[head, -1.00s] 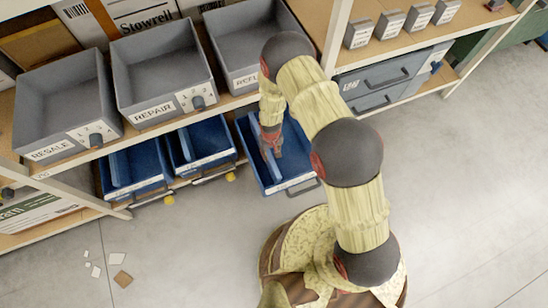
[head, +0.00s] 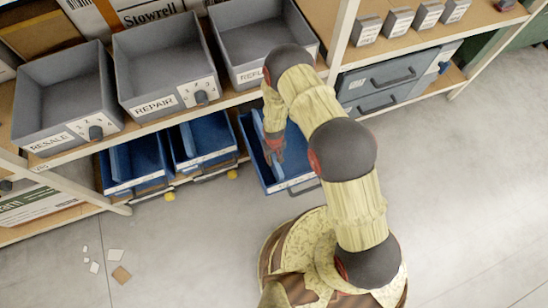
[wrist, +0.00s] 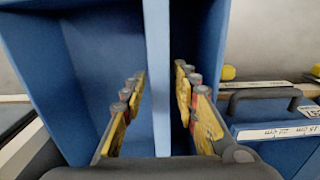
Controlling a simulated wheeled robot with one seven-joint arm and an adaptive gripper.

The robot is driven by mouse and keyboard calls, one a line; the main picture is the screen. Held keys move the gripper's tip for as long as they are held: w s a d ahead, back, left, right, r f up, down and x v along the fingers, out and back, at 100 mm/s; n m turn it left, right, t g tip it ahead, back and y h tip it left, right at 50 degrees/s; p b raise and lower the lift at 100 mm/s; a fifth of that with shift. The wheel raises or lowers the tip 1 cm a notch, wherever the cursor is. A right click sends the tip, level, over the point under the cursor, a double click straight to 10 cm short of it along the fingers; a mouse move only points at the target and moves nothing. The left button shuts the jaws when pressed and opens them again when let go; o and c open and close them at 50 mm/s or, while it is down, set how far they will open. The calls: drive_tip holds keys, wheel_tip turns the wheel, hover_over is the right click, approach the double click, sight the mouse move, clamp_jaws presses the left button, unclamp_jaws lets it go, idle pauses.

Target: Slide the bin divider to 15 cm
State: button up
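The pulled-out blue bin (head: 300,181) hangs under the middle shelf, below the grey bins. Its divider, a thin upright light-blue plate (wrist: 158,60), runs through the middle of the wrist view; its end also shows in the head view (head: 278,172). My gripper (head: 272,152) reaches down into this bin. In the wrist view my gripper (wrist: 160,95) is open, with one yellow-padded finger on each side of the divider. Narrow gaps seem to show between the pads and the plate. The arm hides part of the bin in the head view.
Two blue bins (head: 136,187) stand to the left, with yellow knobs below. A neighbouring blue bin front (wrist: 285,133) with a handle and a printed cm scale is close at right in the wrist view. Grey bins (head: 155,105) sit above. Scraps (head: 121,275) lie on open floor.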

drive_tip(key=c, duration=0.6)
clamp_jaws()
